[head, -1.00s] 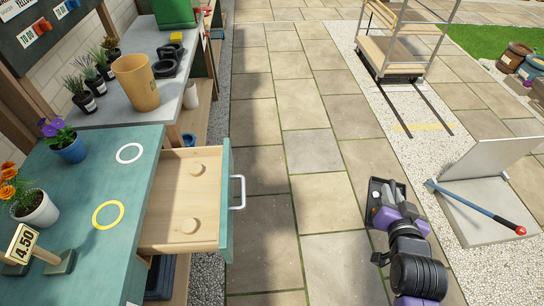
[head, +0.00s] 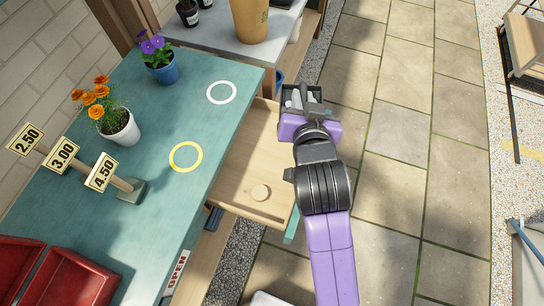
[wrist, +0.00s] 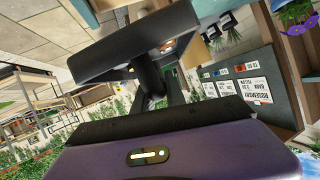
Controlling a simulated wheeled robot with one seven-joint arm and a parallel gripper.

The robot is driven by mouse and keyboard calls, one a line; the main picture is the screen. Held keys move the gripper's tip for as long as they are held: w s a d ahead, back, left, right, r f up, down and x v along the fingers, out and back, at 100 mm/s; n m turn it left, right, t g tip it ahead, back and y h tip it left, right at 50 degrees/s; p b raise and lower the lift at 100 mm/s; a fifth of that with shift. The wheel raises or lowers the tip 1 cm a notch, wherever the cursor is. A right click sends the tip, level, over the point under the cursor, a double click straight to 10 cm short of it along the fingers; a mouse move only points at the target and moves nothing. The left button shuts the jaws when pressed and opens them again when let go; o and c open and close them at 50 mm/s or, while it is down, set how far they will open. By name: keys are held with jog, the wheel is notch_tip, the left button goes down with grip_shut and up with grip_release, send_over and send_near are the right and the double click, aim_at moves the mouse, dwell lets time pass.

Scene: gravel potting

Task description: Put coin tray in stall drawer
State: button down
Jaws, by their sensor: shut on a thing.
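The stall drawer (head: 240,178) stands pulled out from under the teal counter.
The teal counter (head: 135,185) carries a yellow ring (head: 186,157), a white ring (head: 221,92), two potted flowers and price signs. Red bins (head: 65,280) stand at the near left. A grey bench with a tan pot (head: 250,18) is beyond.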

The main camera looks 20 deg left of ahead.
jog(key=s+a+r+n+y, duration=0.1)
jog(key=s+a+r, duration=0.2)
jog(key=s+a, duration=0.3)
send_over(264, 158)
notch_tip(264, 158, down, 17)
jog(key=shift+w+f+g, duration=0.1)
jog(key=shift+f+g, duration=0.2)
jog(key=shift+f, duration=1.35)
jog(key=shift+f+b, duration=0.35)
jog(key=shift+b, duration=0.3)
jog(key=shift+f, duration=0.2)
jog(key=c, duration=1.4)
grip_release()
jog(key=shift+o, duration=0.2)
